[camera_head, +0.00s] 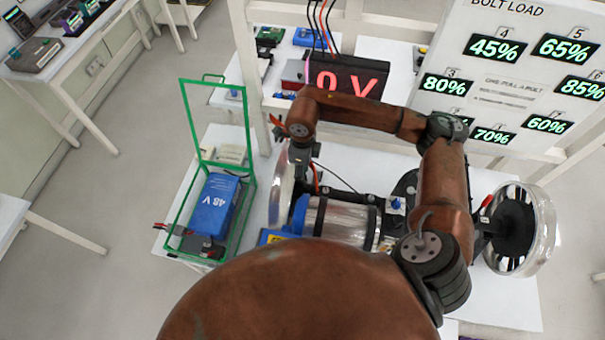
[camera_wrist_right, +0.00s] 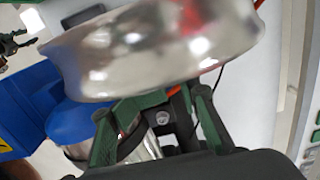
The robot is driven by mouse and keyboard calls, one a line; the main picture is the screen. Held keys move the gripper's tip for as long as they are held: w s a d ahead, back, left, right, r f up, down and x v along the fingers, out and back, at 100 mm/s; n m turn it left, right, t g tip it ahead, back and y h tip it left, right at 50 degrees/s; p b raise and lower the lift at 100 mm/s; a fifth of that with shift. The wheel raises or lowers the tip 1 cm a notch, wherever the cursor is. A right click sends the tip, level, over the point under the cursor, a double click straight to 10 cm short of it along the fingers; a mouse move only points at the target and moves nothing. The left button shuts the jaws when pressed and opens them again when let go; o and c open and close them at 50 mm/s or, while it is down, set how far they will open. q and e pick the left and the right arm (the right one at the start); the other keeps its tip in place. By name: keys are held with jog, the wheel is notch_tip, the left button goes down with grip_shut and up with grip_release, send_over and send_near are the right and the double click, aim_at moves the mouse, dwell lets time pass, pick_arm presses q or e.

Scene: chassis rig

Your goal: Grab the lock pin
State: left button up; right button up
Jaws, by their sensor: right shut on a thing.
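My right gripper (camera_head: 300,162) reaches down by the left wheel (camera_head: 280,186) of the chassis. In the right wrist view its green fingers (camera_wrist_right: 160,98) run up to the wheel's shiny rim (camera_wrist_right: 150,50), which covers their tips. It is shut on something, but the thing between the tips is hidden. I cannot make out the lock pin for certain in either view. A small red spot (camera_wrist_right: 207,62) shows above the fingers.
The right wheel (camera_head: 540,230) has a red piece (camera_head: 487,202) near its hub. A blue 48 V battery (camera_head: 213,205) sits in a green frame (camera_head: 187,120) left of the chassis. A 0 V display (camera_head: 345,78) and bolt-load board (camera_head: 520,90) stand behind.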

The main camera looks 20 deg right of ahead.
jog(key=c, duration=0.3)
grip_shut()
pick_arm(q)
jog(key=shift+s, duration=0.3)
jog(key=shift+w, duration=0.1)
pick_arm(e)
jog(key=shift+r, duration=0.1)
jog(key=shift+r+b, duration=0.35)
jog(key=shift+r, duration=0.2)
pick_arm(q)
jog(key=f+b, duration=0.3)
jog(key=f, duration=0.1)
jog(key=shift+s+f, duration=0.15)
jog(key=shift+s, duration=0.05)
pick_arm(e)
jog(key=s+a+r, duration=0.2)
jog(key=s+r, duration=0.4)
jog(key=s+a+r, duration=0.2)
jog(key=s+r, duration=0.3)
jog(key=s, duration=0.2)
jog(key=shift+a+r, duration=0.3)
jog(key=shift+r, duration=0.1)
jog(key=shift+s, duration=0.1)
jog(key=o, duration=1.9)
grip_release()
jog(key=shift+c, duration=0.2)
